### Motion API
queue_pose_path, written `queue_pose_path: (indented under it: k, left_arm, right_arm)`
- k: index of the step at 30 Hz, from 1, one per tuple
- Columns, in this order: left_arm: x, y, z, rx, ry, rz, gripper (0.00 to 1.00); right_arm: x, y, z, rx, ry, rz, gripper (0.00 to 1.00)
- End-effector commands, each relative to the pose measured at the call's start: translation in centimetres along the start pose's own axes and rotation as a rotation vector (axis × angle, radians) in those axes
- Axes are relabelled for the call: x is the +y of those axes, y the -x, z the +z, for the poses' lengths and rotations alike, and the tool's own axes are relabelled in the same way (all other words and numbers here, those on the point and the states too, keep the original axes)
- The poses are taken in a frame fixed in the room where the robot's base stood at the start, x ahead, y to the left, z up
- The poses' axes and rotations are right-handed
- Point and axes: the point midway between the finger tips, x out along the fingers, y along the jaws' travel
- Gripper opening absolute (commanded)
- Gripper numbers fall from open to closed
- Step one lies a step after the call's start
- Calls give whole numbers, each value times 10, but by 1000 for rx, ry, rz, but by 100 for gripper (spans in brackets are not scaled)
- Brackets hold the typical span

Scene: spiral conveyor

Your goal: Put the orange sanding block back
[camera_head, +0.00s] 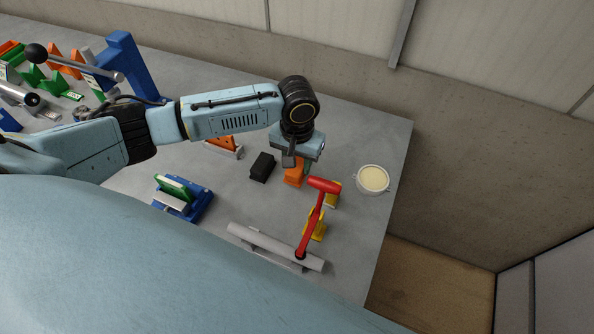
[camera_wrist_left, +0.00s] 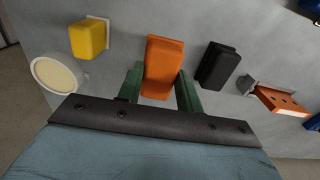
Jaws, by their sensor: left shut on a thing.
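The orange sanding block (camera_head: 293,172) is under my left gripper (camera_head: 300,165) near the right part of the grey table in the head view. In the left wrist view the orange sanding block (camera_wrist_left: 163,66) stands between the two green fingers of my left gripper (camera_wrist_left: 160,92), which is shut on it. I cannot tell whether the block touches the table. A black block (camera_head: 262,167) lies just left of it; the black block also shows in the left wrist view (camera_wrist_left: 218,65). My right gripper is not in view.
A round cream-filled dish (camera_head: 373,179) stands near the table's right edge. A blue fixture with a green piece (camera_head: 182,197) is at the left.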

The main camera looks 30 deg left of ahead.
Motion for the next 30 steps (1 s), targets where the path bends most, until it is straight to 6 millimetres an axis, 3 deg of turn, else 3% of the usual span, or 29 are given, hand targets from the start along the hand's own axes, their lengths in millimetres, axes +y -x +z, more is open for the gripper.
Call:
queue_pose_path:
  k: [3,9,23,24,28,30]
  left_arm:
    - [0,-22,1,-4,0,-2,14]
    - [0,-37,1,-3,0,0,14]
    - [0,-45,0,-1,0,1,14]
    - [0,-44,0,0,0,0,40]
    - [0,-44,0,-1,0,0,57]
    - [0,-44,0,-1,0,0,58]
  right_arm:
    - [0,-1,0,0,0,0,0]
    - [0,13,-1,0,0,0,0]
    - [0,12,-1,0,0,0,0]
    - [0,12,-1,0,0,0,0]
    - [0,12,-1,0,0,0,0]
    - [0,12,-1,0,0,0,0]
